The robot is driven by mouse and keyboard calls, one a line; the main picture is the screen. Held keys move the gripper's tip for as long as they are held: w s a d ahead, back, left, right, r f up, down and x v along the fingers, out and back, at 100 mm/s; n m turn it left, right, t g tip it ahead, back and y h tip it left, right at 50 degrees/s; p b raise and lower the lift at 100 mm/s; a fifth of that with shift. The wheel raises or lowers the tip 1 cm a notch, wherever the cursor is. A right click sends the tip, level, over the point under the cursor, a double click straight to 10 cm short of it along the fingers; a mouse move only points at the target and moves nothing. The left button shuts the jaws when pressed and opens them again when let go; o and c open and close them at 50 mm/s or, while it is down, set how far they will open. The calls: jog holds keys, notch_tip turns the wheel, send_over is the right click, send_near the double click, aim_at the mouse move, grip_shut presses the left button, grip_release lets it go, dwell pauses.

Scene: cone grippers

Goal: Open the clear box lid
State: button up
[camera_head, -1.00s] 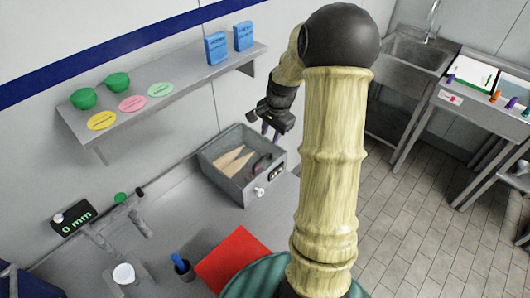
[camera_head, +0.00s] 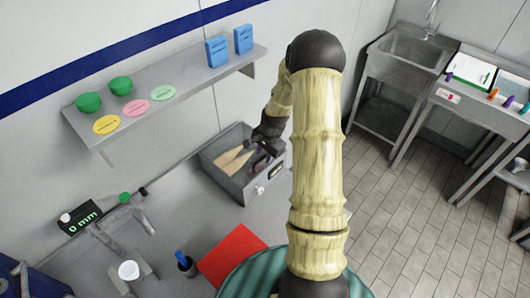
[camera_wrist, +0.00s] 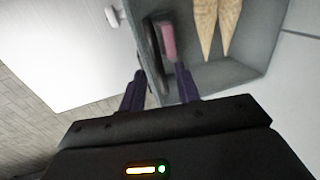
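The grey box (camera_head: 229,180) stands on the table against the wall. It has a white knob on its front, which also shows in the wrist view (camera_wrist: 113,17). I cannot make out a clear lid or tell whether one covers the box. Two pale brown cones (camera_wrist: 215,22) lie inside. A dark piece with a pink face (camera_wrist: 167,42) is inside, close to the front wall. My gripper (camera_wrist: 160,88) is open at the box's right end, its dark fingers spread beside the front wall near the dark piece. I cannot tell whether they touch anything.
A wall shelf (camera_head: 180,95) with green bowls, coloured discs and blue boxes hangs above the table. A red sheet (camera_head: 232,254), a dark cup with a blue item (camera_head: 186,264) and a display reading 0 mm (camera_head: 82,219) are nearby. A sink (camera_head: 412,50) stands right.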

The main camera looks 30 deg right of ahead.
jog(key=shift+c, duration=0.4)
grip_shut()
jog(key=shift+r, duration=0.15)
jog(key=shift+w+r, duration=0.2)
jog(key=shift+r, duration=0.4)
jog(key=w+a+r+p, duration=0.2)
jog(key=w+r+p, duration=0.2)
jog(key=r, duration=0.6)
jog(key=shift+w+a, duration=0.3)
jog(key=shift+w, duration=0.45)
